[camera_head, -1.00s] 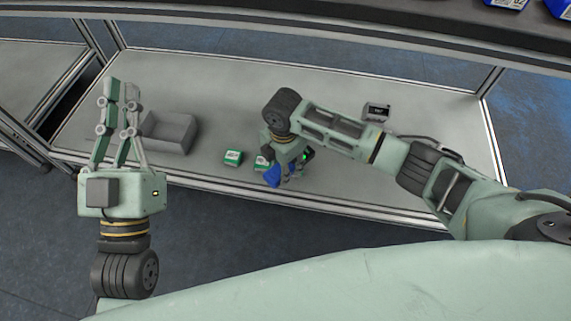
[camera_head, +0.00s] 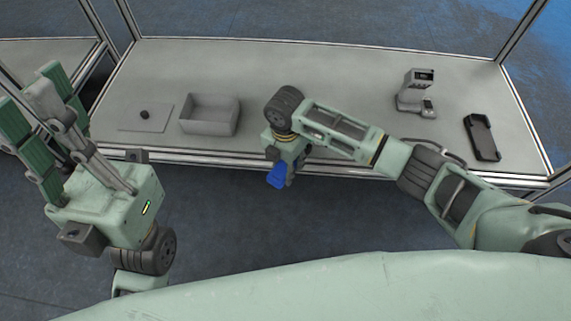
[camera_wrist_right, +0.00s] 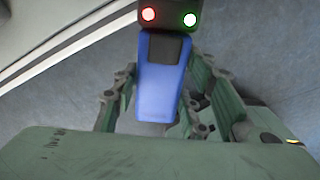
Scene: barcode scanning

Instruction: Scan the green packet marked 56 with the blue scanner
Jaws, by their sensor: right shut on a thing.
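The blue scanner (camera_head: 278,177) is in my right gripper (camera_head: 288,163), at the table's front edge in the head view. In the right wrist view the scanner (camera_wrist_right: 160,85) has a blue handle between the fingers and a dark head with a red and a green light. My right gripper is shut on it. My left gripper (camera_head: 35,95) is raised at the left of the head view, open and empty. No green packet shows in either current view; part of the table is hidden behind my right wrist, so I cannot tell where the packet marked 56 is.
The grey table (camera_head: 330,75) holds a flat plate with a dark knob (camera_head: 145,114), an open grey box (camera_head: 210,113), a grey device with a small display (camera_head: 417,92) and a black tray (camera_head: 482,137). The table's back middle is clear.

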